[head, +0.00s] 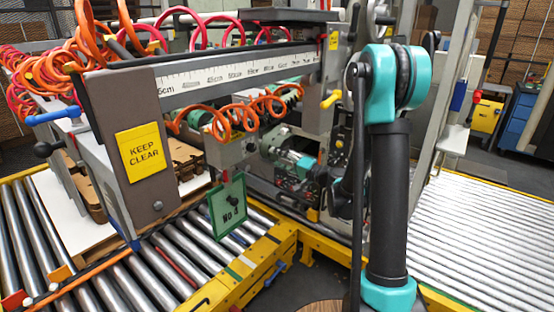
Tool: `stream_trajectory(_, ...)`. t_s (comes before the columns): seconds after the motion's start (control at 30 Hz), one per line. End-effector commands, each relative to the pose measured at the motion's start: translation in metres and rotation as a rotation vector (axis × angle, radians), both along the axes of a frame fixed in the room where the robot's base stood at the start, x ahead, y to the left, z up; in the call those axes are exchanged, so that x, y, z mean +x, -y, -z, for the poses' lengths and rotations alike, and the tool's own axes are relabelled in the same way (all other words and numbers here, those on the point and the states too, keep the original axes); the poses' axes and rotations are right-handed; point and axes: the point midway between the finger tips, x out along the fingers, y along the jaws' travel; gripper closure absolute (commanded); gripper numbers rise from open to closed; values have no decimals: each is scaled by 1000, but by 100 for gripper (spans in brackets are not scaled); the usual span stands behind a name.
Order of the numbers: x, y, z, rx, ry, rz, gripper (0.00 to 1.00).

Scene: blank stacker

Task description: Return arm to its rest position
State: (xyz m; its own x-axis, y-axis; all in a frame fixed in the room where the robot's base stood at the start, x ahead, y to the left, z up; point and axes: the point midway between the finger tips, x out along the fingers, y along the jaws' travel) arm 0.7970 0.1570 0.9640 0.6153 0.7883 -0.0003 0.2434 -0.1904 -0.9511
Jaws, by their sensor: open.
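My arm, teal and black, rises from the bottom right of the head view and bends at a teal joint near the top. A thin black part of it runs back down behind the upright link. Its far end is lost among dark and teal parts beside the machine, so I cannot make out my gripper or anything in it. The stacker machine has a grey beam (215,80) with a centimetre scale and a yellow KEEP CLEAR sign (144,150) on its brown end plate.
A roller conveyor (180,262) with a yellow frame (262,258) lies under the beam, left of my arm. A green-framed tag (228,208) hangs there. Orange coiled hoses (228,118) loop around the beam. Another roller bed (480,235) lies at right. A blue cabinet (517,121) stands behind.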

Motion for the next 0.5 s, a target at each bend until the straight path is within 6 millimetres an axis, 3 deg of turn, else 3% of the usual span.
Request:
stream_trajectory(0.13,-5,-1,1,-24,-5,-5,47)
stream_trajectory(0.27,-27,-1,6,-129,-23,-26,47)
stream_trajectory(0.5,-96,16,37,-453,-103,-71,47)
